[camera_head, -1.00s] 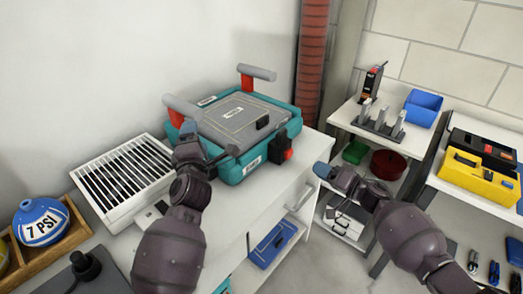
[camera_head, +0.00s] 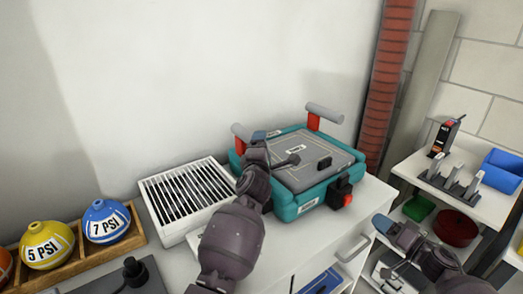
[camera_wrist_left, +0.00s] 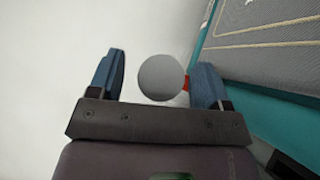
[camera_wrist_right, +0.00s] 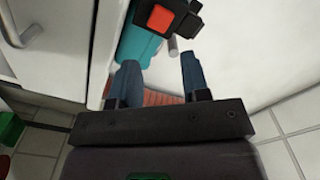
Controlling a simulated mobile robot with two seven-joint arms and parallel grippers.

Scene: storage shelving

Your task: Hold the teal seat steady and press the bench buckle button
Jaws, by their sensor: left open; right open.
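The teal seat (camera_head: 285,208) lies on the white cabinet top, with a grey pad and two grey-barred handles on red posts. Its black buckle (camera_head: 341,187) with a red button (camera_head: 348,200) is on the near right side; the button also shows in the right wrist view (camera_wrist_right: 160,18). My left gripper (camera_head: 259,140) is open at the left handle (camera_head: 240,130). In the left wrist view, the handle's round grey end (camera_wrist_left: 160,77) appears between the open fingers; contact cannot be told. My right gripper (camera_head: 384,223) is open and empty, right of and below the button.
A white slatted box (camera_head: 150,195) stands left of the seat. A wooden rack (camera_head: 138,232) holds a blue 7 PSI ball (camera_head: 106,222) and a yellow 5 PSI ball (camera_head: 47,245). A white shelf (camera_head: 485,202) with a blue bin (camera_head: 503,171) stands right. A red column (camera_head: 385,90) rises behind.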

